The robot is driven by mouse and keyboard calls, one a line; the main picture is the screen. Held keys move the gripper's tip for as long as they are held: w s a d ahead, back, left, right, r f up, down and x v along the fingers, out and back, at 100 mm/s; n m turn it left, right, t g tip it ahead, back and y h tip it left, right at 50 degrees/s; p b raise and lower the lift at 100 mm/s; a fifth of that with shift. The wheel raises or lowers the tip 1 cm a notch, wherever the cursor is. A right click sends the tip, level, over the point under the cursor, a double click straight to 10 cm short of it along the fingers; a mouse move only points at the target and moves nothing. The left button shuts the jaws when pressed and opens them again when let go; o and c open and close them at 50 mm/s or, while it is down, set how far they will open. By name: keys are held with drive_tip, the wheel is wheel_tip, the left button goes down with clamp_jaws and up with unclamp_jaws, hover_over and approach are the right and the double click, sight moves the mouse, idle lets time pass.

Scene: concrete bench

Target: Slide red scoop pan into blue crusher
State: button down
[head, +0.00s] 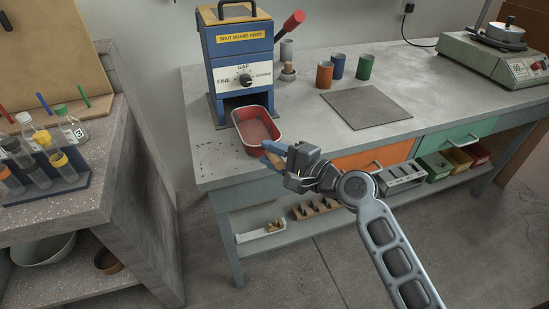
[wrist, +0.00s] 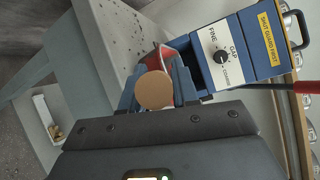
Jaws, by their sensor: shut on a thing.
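The blue crusher (head: 240,50) stands at the bench's back left, with a dark opening low in its front. The red scoop pan (head: 254,131) sits in front of that opening, its far edge at the mouth and most of it outside. I cannot tell whether that edge is inside. My gripper (head: 272,153) is shut on the pan's handle at the bench's front edge. In the wrist view, the handle's round tan end (wrist: 153,90) shows between the blue fingers, and hides part of the red pan (wrist: 165,55). The crusher (wrist: 235,50) is at upper right there.
The crusher's red lever (head: 293,22) sticks out to the right. Several coloured cups (head: 325,75) and a grey mat (head: 367,107) lie right of the pan. A scale (head: 495,58) is at far right. Dark crumbs dot the bench left of the pan. A vial rack (head: 45,180) stands on the left counter.

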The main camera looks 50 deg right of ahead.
sight(273, 132)
drive_tip(key=shift+w+d+f+b, duration=0.15)
drive_tip(key=shift+w+d+b, duration=0.5)
drive_tip(key=shift+w+d, duration=1.45)
drive_tip(key=shift+w+d+f+b, duration=0.15)
drive_tip(key=shift+w+d+b, duration=0.8)
drive_tip(key=shift+w, duration=1.95)
drive_tip(key=shift+w+d+f+b, duration=0.15)
drive_tip(key=shift+w+d+b, duration=0.15)
drive_tip(key=shift+w+d, duration=2)
drive_tip(key=shift+w+a, duration=0.2)
drive_tip(key=shift+w, duration=0.05)
drive_tip(key=c, duration=0.8)
unclamp_jaws()
drive_tip(key=s, duration=0.5)
drive_tip(key=s+r, duration=0.1)
drive_tip(key=s, duration=0.1)
drive_tip(key=shift+s+a, duration=0.2)
drive_tip(key=shift+s, duration=0.2)
drive_tip(key=shift+f, duration=0.1)
